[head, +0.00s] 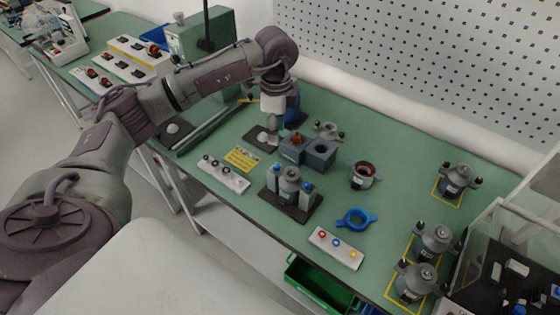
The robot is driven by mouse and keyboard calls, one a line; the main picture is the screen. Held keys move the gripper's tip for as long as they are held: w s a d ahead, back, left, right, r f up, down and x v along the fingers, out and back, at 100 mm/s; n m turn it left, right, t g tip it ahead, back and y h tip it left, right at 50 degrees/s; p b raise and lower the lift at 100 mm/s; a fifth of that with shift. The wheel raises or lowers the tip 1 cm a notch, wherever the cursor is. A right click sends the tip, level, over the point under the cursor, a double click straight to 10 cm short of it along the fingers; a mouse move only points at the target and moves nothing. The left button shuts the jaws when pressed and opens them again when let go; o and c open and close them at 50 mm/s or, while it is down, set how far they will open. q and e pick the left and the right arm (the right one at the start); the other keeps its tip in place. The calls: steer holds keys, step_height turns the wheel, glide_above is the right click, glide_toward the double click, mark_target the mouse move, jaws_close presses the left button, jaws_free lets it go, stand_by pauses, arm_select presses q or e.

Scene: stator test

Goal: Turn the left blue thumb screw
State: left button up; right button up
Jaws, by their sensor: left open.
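A dark fixture plate (292,208) stands near the middle of the green table with a grey stator (289,186) upright on it. Two small blue-and-white parts flank the stator: the left blue thumb screw (271,177) and the right one (306,192). They are too small to tell how far they are turned. My left gripper (272,138) points down behind and slightly left of the fixture, clear of both screws. It is open, with nothing visible in it. My right gripper is out of view.
Grey blocks (319,153) stand close to my left gripper. A blue ring (356,219) and a button box (335,248) lie to the right. Several stators stand at the far right, such as one (456,181) at the back. Bare table lies between.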

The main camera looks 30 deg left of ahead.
mark_target(277, 166)
arm_select(q)
step_height(277, 166, down, 13)
steer(key=p, duration=0.3)
jaws_close()
